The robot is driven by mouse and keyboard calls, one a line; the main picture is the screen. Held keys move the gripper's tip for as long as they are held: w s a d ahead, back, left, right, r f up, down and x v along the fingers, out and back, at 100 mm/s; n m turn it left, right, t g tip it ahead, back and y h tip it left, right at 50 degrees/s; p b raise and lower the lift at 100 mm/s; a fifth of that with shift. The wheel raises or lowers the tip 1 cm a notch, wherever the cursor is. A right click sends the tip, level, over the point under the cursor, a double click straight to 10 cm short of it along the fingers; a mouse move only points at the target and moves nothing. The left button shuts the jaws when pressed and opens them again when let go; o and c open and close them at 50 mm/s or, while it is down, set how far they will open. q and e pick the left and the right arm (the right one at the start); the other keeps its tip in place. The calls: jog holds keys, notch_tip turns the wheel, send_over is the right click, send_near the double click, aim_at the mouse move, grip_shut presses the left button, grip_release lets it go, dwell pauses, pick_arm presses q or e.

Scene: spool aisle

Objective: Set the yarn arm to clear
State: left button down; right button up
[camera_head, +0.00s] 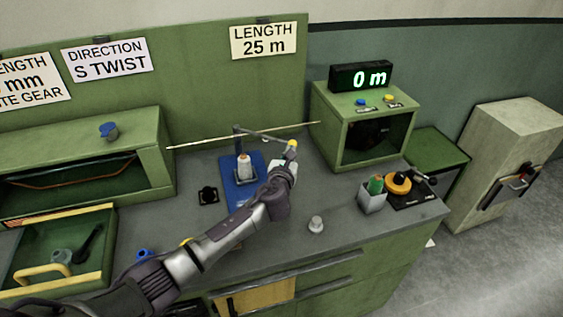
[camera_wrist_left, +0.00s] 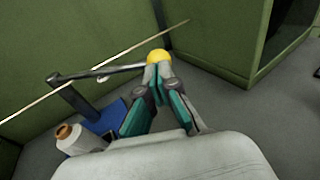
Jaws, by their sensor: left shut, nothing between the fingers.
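The yarn arm (camera_head: 262,137) is a thin grey bar reaching right from a dark post on a blue base (camera_head: 238,195), with a yellow knob (camera_head: 292,145) at its free end. A white spool (camera_head: 244,167) stands on the base beside the post. My left gripper (camera_head: 290,165) is shut and empty at the knob. In the left wrist view the fingertips (camera_wrist_left: 158,72) meet just below the yellow knob (camera_wrist_left: 158,57); I cannot tell whether they touch it. The yarn arm (camera_wrist_left: 100,72) points from the post towards the fingers there. My right gripper is not in view.
A thin pale rod or strand (camera_head: 205,142) runs behind the arm. A green cabinet (camera_head: 330,125) with a "0 m" display (camera_head: 362,76) stands right of it. An open drawer (camera_head: 105,245) is at left.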

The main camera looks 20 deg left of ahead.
pick_arm(q)
jog(key=w+d+n+g+y+b, duration=0.1)
jog(key=w+n+y+b, duration=0.2)
jog(key=w, duration=0.3)
jog(key=shift+y+b, duration=0.4)
jog(key=shift+y, duration=0.4)
jog(key=shift+s+f, duration=0.1)
